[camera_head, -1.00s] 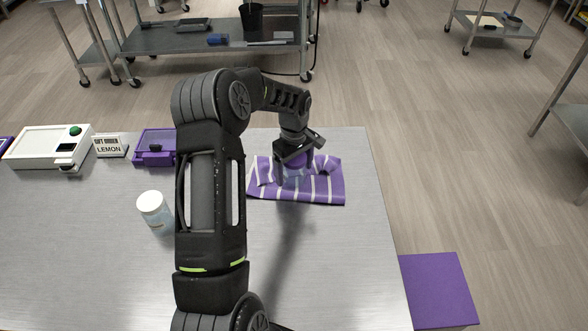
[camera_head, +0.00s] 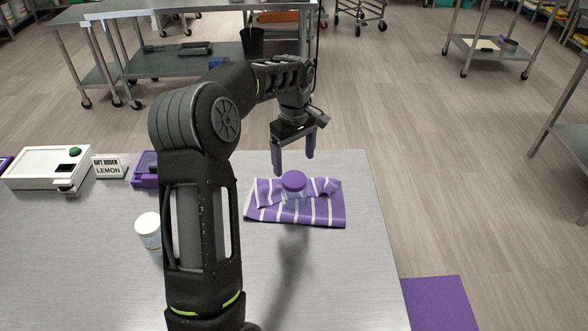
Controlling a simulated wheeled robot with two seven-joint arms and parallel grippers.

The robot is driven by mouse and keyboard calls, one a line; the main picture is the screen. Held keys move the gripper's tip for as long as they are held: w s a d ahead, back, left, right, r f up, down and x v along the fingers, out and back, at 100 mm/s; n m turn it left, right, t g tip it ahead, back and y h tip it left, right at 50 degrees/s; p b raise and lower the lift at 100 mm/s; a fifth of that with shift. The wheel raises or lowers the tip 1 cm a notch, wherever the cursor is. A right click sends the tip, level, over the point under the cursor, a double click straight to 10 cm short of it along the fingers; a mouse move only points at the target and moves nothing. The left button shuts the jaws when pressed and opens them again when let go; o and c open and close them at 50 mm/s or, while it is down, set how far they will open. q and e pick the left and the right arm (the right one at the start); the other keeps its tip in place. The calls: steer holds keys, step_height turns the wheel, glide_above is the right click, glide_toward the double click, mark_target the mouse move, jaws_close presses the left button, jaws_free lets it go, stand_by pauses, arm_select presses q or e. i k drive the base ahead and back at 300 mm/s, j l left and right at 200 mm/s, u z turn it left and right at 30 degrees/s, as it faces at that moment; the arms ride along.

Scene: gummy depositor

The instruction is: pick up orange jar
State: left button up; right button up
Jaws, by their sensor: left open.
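No orange jar can be made out in the head view. A clear jar with a purple lid (camera_head: 293,182) stands upright on a purple and white striped cloth (camera_head: 270,214). My left gripper (camera_head: 293,168) is open and empty above this jar, with its fingers pointing down and apart from the lid. A clear jar with a white lid (camera_head: 148,228) stands on the table, just left of my left arm, which partly covers it. My right gripper is not in view.
The steel table (camera_head: 352,280) is clear at its front right. At the back left are a white machine with a green button (camera_head: 42,168), a "LEMON" sign (camera_head: 108,168) and a purple device (camera_head: 146,172), partly hidden by my arm. A purple mat (camera_head: 436,303) lies on the floor.

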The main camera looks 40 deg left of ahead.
mark_target(153, 244)
steer(key=l, duration=1.5)
steer(key=k, duration=0.05)
